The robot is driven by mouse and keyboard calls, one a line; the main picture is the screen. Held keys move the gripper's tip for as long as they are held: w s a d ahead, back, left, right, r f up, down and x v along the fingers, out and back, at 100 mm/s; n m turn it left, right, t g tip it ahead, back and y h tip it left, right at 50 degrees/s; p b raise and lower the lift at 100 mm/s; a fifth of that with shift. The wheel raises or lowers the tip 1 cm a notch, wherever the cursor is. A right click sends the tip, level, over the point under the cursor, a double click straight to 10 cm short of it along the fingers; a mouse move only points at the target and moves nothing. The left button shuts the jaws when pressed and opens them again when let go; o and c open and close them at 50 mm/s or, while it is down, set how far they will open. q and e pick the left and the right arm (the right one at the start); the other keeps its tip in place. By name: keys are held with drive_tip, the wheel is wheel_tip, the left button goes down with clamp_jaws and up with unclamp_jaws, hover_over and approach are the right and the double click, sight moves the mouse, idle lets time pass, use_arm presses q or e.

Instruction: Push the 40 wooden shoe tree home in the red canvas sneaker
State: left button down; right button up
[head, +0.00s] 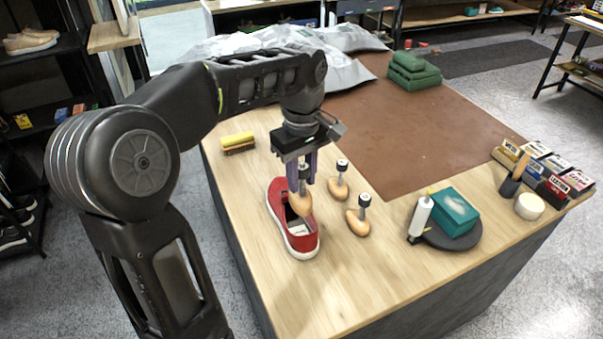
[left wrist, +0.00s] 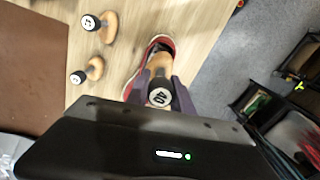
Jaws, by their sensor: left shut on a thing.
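The red canvas sneaker (head: 291,222) with a white sole stands on the wooden bench, its opening facing up. My left gripper (head: 303,178) points down over the sneaker and is shut on the 40 shoe tree (head: 301,204). The tree's black knob with a white "40" top shows between the fingers in the left wrist view (left wrist: 159,97). The tree's wooden body is at the sneaker's opening; how deep it sits is partly hidden. The sneaker also shows in the left wrist view (left wrist: 166,42), mostly covered by the gripper. My right gripper is not in view.
Two other shoe trees stand to the right, one nearer the back (head: 339,188) and one nearer the front (head: 358,222). The front bench is clear.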

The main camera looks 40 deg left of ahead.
sight(302, 195)
use_arm(q)
drive_tip(key=shift+f+b, duration=2.2)
drive_tip(key=shift+f, duration=0.7)
drive_tip(key=shift+f+b, duration=2.05)
drive_tip(key=shift+f, duration=1)
drive_tip(key=c, duration=1)
unclamp_jaws()
drive_tip(key=shift+c, duration=0.2)
